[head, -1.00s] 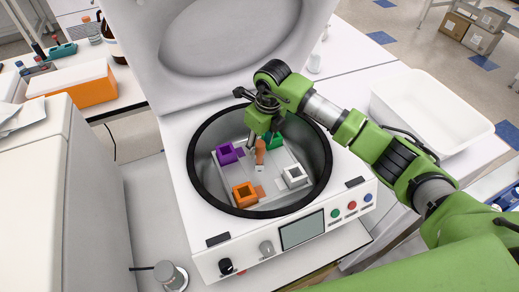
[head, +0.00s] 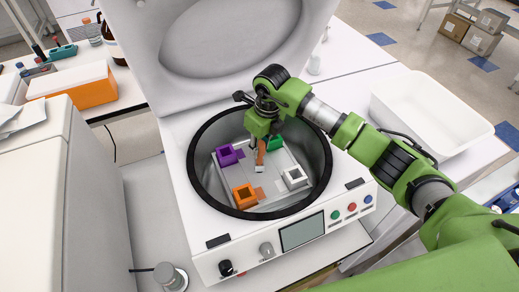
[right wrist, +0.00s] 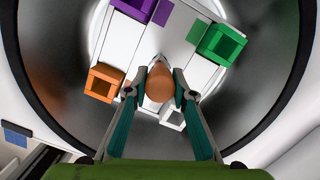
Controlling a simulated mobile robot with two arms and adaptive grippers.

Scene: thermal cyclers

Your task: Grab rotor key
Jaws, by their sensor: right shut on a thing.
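The rotor key, with a brown rounded handle (head: 261,153), stands at the middle of the rotor plate inside the round centrifuge bowl. In the right wrist view its handle (right wrist: 160,84) sits between the fingertips. My right gripper (head: 264,143) reaches down into the bowl and is shut on the handle. The key's lower end is pale in the head view; whether it is still seated in the rotor I cannot tell. My left gripper is not in view.
Purple (head: 228,154), orange (head: 244,195), white (head: 295,177) and green (right wrist: 222,43) square holders surround the key on the white plate. The bowl's dark rim (head: 193,176) encircles them. The open lid (head: 225,40) stands behind. A white bin (head: 440,115) is at right.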

